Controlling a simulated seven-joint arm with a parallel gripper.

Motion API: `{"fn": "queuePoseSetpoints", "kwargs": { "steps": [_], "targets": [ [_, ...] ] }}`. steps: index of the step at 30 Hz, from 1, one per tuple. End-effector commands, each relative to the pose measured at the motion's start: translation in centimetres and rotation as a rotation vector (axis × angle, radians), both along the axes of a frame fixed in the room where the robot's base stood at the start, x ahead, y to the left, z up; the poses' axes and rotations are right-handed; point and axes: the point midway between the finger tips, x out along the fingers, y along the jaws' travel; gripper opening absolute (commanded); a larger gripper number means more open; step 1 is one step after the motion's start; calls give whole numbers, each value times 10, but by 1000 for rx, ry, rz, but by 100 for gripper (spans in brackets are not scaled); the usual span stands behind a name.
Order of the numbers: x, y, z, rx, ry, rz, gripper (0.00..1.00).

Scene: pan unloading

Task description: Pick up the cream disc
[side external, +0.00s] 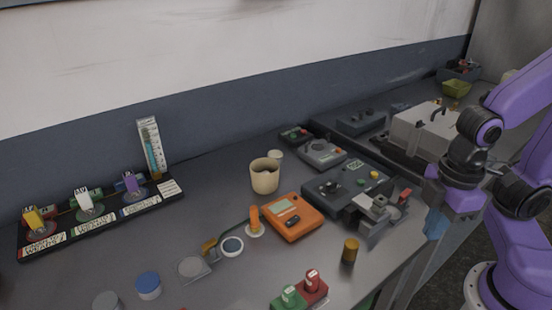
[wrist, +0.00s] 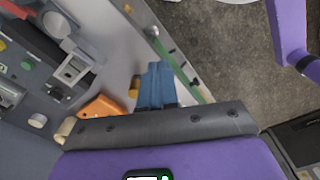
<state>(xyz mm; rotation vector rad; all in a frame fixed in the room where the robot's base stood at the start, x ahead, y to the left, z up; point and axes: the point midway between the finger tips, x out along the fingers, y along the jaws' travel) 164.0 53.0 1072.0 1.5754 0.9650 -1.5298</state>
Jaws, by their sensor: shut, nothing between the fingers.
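The cream disc (side external: 275,154) lies on the grey bench just behind the cream cup (side external: 265,178), which partly overlaps it. In the wrist view a small pale round piece (wrist: 38,120) near the left edge looks like the same disc. My gripper (side external: 432,232) is far to the right of it, at the bench's front right edge. Its blue fingers also show in the wrist view (wrist: 155,68), shut with nothing between them.
An orange device (side external: 292,218) and a dark control box (side external: 346,187) stand between my gripper and the cup. An amber cylinder (side external: 350,250) stands near the front edge. A grey device (side external: 321,153) is right of the disc.

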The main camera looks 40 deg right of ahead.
Motion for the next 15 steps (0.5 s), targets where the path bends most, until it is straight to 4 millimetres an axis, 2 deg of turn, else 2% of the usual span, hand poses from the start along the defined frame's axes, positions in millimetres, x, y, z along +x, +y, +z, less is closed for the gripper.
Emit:
{"fn": "queuePoseSetpoints", "kwargs": {
  "steps": [5,12,13,15],
  "targets": [
    [0,0,0,0,0,0,0],
    [0,0,0,0,0,0,78],
    [0,0,0,0,0,0,82],
    [0,0,0,0,0,0,82]
  ]
}}
